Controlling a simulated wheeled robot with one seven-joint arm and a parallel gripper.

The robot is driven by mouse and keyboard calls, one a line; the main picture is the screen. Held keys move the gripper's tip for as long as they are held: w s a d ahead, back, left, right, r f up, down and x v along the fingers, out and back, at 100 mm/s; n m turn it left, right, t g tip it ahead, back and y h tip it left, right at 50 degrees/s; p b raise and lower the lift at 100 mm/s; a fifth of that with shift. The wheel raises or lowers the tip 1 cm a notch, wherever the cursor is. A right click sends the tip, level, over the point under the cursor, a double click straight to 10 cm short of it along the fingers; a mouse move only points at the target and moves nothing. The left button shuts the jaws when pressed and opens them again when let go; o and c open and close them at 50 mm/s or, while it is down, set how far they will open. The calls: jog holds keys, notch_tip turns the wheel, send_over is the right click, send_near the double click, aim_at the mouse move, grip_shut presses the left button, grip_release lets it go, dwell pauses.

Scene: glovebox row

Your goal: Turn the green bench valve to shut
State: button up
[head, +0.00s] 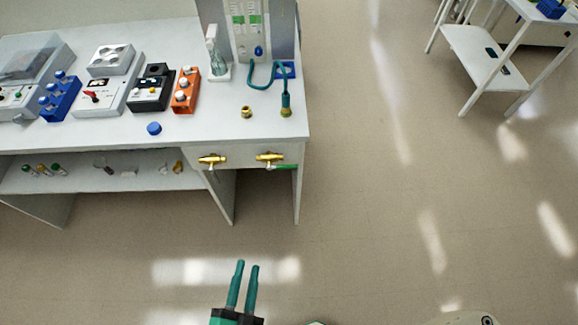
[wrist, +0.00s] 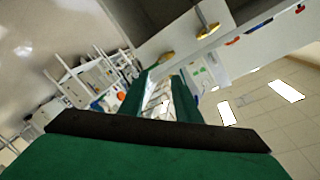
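The green bench valve (head: 270,157) is a brass fitting on the bench's front face, near its right corner. Its green lever (head: 285,167) lies level, pointing right along the face. A second brass valve (head: 212,160) sits to its left; its lever colour is unclear. My gripper (head: 248,264) is in front of and below the bench, apart from both valves. Its two teal fingers are spread with nothing between them. In the wrist view the fingers (wrist: 165,82) are also apart, and brass-coloured fittings (wrist: 207,31) show beyond them.
The white bench (head: 225,125) carries several instruments, a blue cap (head: 154,128), a brass piece (head: 246,112) and a teal hose (head: 262,85). A lower shelf (head: 110,178) holds small items. A white cart (head: 480,55) stands at the upper right. Floor between is clear.

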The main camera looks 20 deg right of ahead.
jog(key=w+d+f+m+g+h, duration=0.1)
jog(key=w+d+m+g+h, duration=0.1)
jog(key=w+m+h, duration=0.7)
jog(key=m+g+h, duration=0.1)
jog(key=m+g, duration=0.3)
jog(key=m, duration=0.5)
send_near(288, 167)
jog(key=x, duration=1)
jog(key=shift+w+d+f, duration=0.2)
jog(key=shift+w+f, duration=0.05)
jog(key=shift+f, duration=0.05)
jog(key=shift+c, duration=0.6)
grip_shut()
